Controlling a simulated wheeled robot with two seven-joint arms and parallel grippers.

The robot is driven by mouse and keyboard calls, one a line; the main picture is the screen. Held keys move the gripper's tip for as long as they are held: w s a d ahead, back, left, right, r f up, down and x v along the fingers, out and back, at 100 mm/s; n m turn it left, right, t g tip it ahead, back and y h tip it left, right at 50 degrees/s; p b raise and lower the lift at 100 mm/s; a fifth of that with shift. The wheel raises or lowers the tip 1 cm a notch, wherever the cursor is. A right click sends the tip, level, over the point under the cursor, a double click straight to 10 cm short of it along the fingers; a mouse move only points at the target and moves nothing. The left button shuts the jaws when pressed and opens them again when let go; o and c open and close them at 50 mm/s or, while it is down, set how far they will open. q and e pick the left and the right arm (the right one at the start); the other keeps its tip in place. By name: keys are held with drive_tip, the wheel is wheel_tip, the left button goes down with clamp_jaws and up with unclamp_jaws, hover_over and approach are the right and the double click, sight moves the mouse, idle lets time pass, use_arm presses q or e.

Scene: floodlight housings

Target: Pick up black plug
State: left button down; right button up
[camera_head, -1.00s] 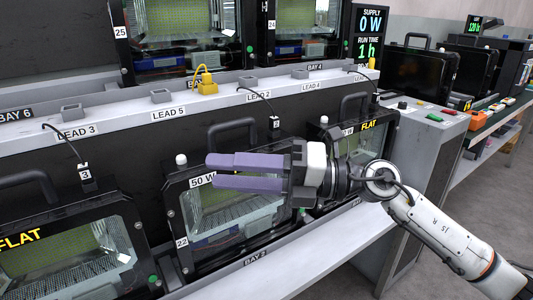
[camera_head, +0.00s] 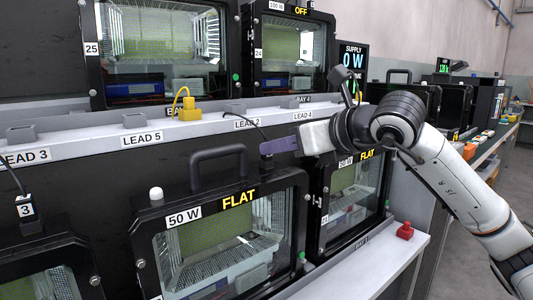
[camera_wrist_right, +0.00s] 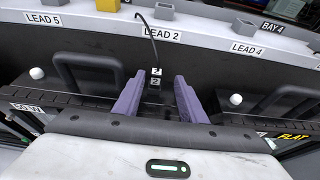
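A black plug with a white "2" label (camera_wrist_right: 155,82) stands on top of the dark housing in the right wrist view, its black cable rising to the LEAD 2 rail. My right gripper (camera_wrist_right: 158,98) is open, with one purple finger on each side of this plug and a gap to both. In the head view my right gripper (camera_head: 272,147) is over the housings' top edge and hides the plug; only its cable (camera_head: 256,126) shows. Another black plug, labelled "3" (camera_head: 27,212), stands at the far left. My left gripper is not in view.
A yellow plug (camera_head: 188,108) sits on the grey lead rail (camera_head: 140,139). The 50 W housing's handle (camera_head: 218,165) rises left of my right gripper. A red block (camera_head: 405,230) lies on the white ledge at the right.

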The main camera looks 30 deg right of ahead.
sight(267, 156)
drive_tip(key=x, duration=0.4)
drive_tip(key=shift+w+a, duration=0.35)
clamp_jaws()
